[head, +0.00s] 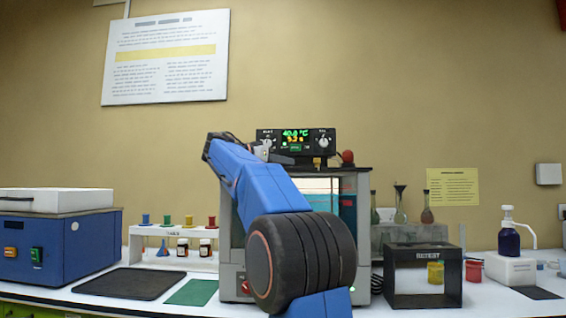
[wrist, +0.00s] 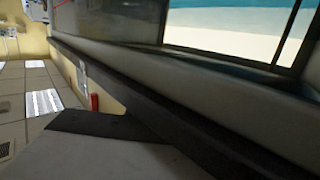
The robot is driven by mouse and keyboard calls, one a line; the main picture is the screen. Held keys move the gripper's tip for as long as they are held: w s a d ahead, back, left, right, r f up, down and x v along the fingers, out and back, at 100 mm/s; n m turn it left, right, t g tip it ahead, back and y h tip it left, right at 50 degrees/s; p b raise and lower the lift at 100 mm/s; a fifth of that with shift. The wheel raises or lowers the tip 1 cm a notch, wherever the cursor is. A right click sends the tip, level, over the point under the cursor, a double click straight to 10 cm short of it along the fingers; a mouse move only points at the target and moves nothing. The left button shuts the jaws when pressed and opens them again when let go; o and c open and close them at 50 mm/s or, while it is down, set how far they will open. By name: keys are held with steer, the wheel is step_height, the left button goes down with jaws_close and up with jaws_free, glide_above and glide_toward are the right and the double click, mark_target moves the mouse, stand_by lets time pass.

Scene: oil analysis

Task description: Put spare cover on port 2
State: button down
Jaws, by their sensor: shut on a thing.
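My gripper (head: 263,150) is small and partly hidden by my blue arm in the head view. It is at the top left of the glass-fronted bath (head: 361,185), close to the left side of the control head (head: 296,141). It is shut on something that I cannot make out. A red ball-like knob (head: 347,157) stands on the bath top at the right. I cannot pick out port 2 or a spare cover. The wrist view is tilted and shows a grey housing edge and the bath window (wrist: 235,30); no fingertips are clear there.
A rack with colored spools (head: 135,236) and a blue machine (head: 60,248) stand at the left. A black open frame (head: 391,285), a yellow cup (head: 435,272) and a pump bottle (head: 509,237) stand at the right. A dark mat (head: 128,284) lies bare on the bench.

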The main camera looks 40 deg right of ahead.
steer(key=shift+f, duration=0.15)
steer(key=c, duration=1.5)
jaws_free()
steer(key=a, duration=0.5)
steer(key=a+r, duration=0.1)
steer(key=a, duration=0.5)
steer(key=w+a, duration=0.1)
steer(key=a, duration=0.5)
steer(key=shift+w+a+r, duration=0.1)
steer(key=shift+a+r, duration=0.1)
steer(key=shift+r, duration=0.05)
